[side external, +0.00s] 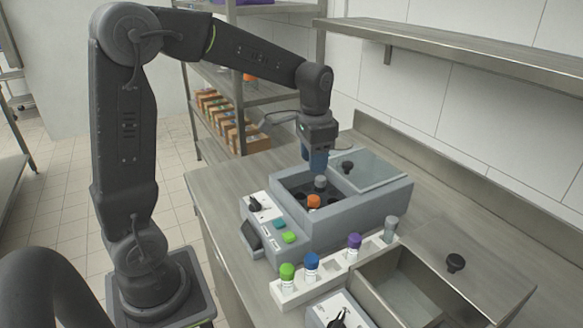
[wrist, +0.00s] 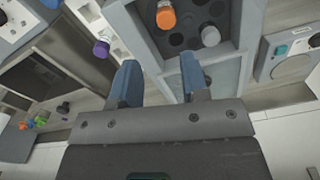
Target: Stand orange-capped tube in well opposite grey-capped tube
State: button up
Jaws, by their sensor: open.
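The orange-capped tube (side external: 313,201) stands in the dark well plate inside the open grey machine (side external: 356,207); its orange cap (wrist: 166,18) shows in the wrist view. The grey-capped tube (side external: 320,183) stands in the same plate, roughly across from the orange one; its cap (wrist: 210,36) shows in the wrist view. I cannot tell whether their wells are exactly opposite. The tube bodies are mostly hidden below the caps. My gripper (wrist: 158,62) is open and empty, above the machine's back part, apart from both caps. It also shows in the side view (side external: 317,165).
Several dark empty wells (wrist: 176,39) surround the caps. The machine's glass lid (side external: 372,170) with a black knob stands beside the opening. A white rack (side external: 335,275) in front holds green-, blue-, purple- and grey-capped tubes. A steel bin (side external: 400,295) is at front right.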

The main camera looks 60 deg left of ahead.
jog(key=s+d+r+n+t, duration=0.1)
jog(key=s+d, duration=0.3)
jog(key=s, duration=0.4)
jog(key=s+d+r+n+t, duration=0.1)
jog(key=s+d+r+t, duration=0.2)
jog(key=s, duration=0.6)
jog(key=shift+s+d+t, duration=0.3)
jog(key=shift+d+t, duration=0.3)
jog(key=shift+d, duration=0.4)
jog(key=shift+o, duration=0.3)
jog(key=shift+r, duration=0.15)
